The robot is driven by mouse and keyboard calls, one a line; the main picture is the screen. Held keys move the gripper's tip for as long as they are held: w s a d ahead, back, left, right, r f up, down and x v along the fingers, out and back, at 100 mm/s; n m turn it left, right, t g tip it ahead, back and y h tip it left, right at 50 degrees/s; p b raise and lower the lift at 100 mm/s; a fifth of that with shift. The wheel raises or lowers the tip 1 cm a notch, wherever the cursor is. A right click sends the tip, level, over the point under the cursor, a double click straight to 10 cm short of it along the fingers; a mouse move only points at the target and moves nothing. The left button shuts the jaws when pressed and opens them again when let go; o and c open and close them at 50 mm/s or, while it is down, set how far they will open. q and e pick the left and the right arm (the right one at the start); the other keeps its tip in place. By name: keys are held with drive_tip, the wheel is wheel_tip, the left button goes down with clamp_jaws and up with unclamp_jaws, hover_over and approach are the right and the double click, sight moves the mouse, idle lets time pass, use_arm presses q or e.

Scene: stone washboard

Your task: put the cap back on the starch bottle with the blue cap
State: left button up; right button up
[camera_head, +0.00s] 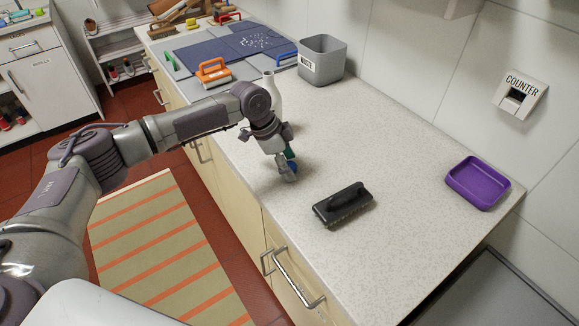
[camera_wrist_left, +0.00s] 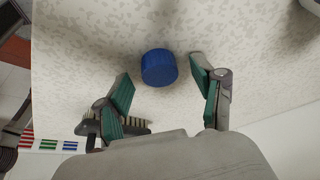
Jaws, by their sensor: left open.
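The blue cap (camera_head: 293,168) lies on the speckled countertop, mostly hidden by my left gripper (camera_head: 287,168) in the head view. In the left wrist view the cap (camera_wrist_left: 159,68) shows whole, as a short blue cylinder. My left gripper (camera_wrist_left: 161,75) is open there, with a green-padded finger on either side of the cap and a gap to each. A white bottle (camera_head: 271,86) stands farther back on the counter, partly hidden by my left arm; I see no cap on its neck. My right gripper is out of view.
A black brush (camera_head: 343,204) lies right of the gripper, and a purple tray (camera_head: 477,183) sits near the wall. A grey bin (camera_head: 322,60), an orange-handled tool (camera_head: 213,71) and dark blue cloth (camera_head: 220,47) are at the back. The counter between brush and bin is clear.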

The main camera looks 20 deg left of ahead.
use_arm(q)
drive_tip(key=c, duration=0.8)
drive_tip(key=shift+r, duration=0.15)
drive_tip(key=shift+r, duration=0.3)
drive_tip(key=r, duration=0.1)
drive_tip(key=r+b, duration=0.1)
drive_tip(key=r, duration=0.1)
drive_tip(key=shift+s+d+r, duration=0.35)
drive_tip(key=shift+s+d, duration=0.05)
drive_tip(key=s+d+r, duration=0.2)
drive_tip(key=s, duration=0.1)
drive_tip(key=s+d+r+b, duration=0.1)
drive_tip(key=s+d+r, duration=0.3)
drive_tip(key=s, duration=0.1)
drive_tip(key=shift+s+r+b, duration=0.25)
drive_tip(key=shift+s+b, duration=0.05)
drive_tip(key=shift+b, duration=0.05)
